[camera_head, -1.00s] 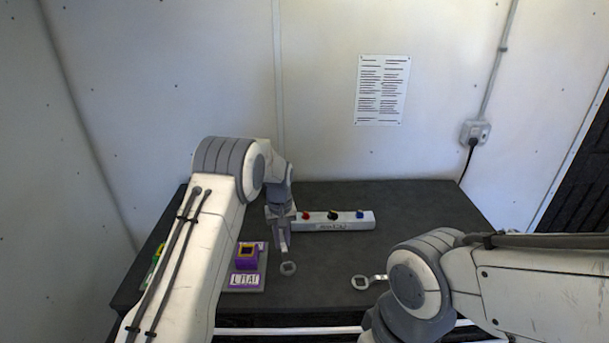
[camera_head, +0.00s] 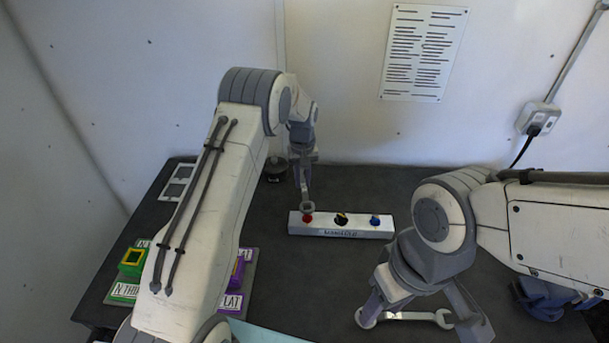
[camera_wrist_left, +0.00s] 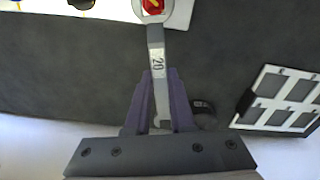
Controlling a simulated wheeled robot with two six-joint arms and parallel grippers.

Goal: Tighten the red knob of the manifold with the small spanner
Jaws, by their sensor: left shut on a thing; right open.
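My left gripper (camera_head: 302,182) is shut on the small spanner, which shows in the left wrist view (camera_wrist_left: 157,65) with "20" on its shank. The spanner's ring end (camera_head: 307,207) is at the red knob (camera_head: 308,219) on the white manifold (camera_head: 358,232). In the left wrist view the ring frames the red knob (camera_wrist_left: 153,7); I cannot tell whether it is seated on it or just above. My right gripper (camera_head: 422,318) is open, with its fingers spread along another spanner (camera_head: 405,316) lying on the table.
The manifold also has a black knob (camera_head: 341,218) and a blue knob (camera_head: 375,220). Green (camera_head: 131,262) and purple (camera_head: 237,270) labelled blocks sit at the left.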

